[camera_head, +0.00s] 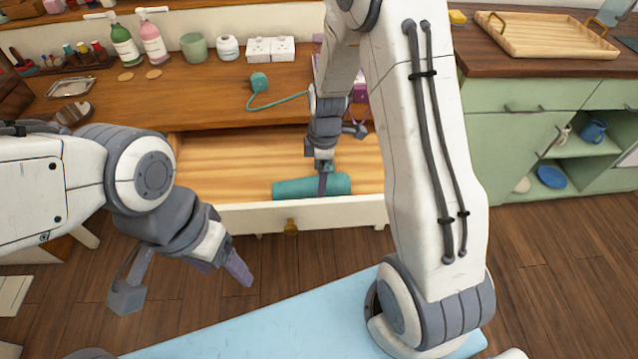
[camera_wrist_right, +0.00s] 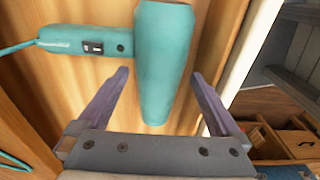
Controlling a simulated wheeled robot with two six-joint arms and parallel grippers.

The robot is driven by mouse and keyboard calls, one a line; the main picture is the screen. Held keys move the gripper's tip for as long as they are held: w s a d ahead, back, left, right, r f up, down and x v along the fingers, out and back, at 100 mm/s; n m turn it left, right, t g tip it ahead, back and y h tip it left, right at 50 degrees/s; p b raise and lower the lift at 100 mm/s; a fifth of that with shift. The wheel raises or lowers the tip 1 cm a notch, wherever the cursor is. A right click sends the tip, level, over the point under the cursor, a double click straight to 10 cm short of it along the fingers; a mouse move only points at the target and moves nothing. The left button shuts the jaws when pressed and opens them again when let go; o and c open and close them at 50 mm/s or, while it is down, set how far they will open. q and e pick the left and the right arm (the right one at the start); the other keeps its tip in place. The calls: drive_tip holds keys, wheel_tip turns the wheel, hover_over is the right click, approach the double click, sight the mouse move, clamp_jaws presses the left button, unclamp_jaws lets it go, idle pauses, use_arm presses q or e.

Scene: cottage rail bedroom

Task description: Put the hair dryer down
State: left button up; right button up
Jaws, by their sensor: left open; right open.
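The teal hair dryer (camera_head: 290,188) lies in the open wooden drawer (camera_head: 225,150), close to its front panel. In the right wrist view its barrel (camera_wrist_right: 163,60) lies between the fingers and its handle (camera_wrist_right: 75,41) points left. My right gripper (camera_head: 324,180) is over the dryer in the drawer. It also shows in the right wrist view (camera_wrist_right: 158,95), with both fingers apart and a gap on each side of the barrel. My left gripper (camera_head: 238,268) is open and empty, in front of the drawer at the left.
A teal plug (camera_head: 259,82) with its cord lies on the wooden counter (camera_head: 200,110) behind the drawer. Bottles (camera_head: 125,46), a green cup (camera_head: 194,49) and white sockets (camera_head: 270,49) stand at the back. A green cabinet (camera_head: 515,150) is at right. The drawer's left part is clear.

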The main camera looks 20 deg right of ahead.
wheel_tip(320, 180, up, 6)
drive_tip(key=shift+d+f+p, duration=0.1)
drive_tip(key=shift+d+p, duration=0.05)
drive_tip(key=shift+p, duration=0.15)
drive_tip(key=shift+s+r, duration=0.1)
drive_tip(key=shift+r, duration=0.3)
drive_tip(key=s+a+r+m, duration=0.4)
drive_tip(key=s+a+r, duration=0.4)
drive_tip(key=s+a, duration=0.35)
drive_tip(key=s+a+r+m, duration=0.1)
drive_tip(key=s, duration=0.5)
drive_tip(key=s+a+r+m, duration=0.1)
drive_tip(key=s+a+m, duration=0.1)
drive_tip(key=s, duration=0.4)
drive_tip(key=shift+r+m, duration=0.3)
drive_tip(key=shift+r, duration=0.1)
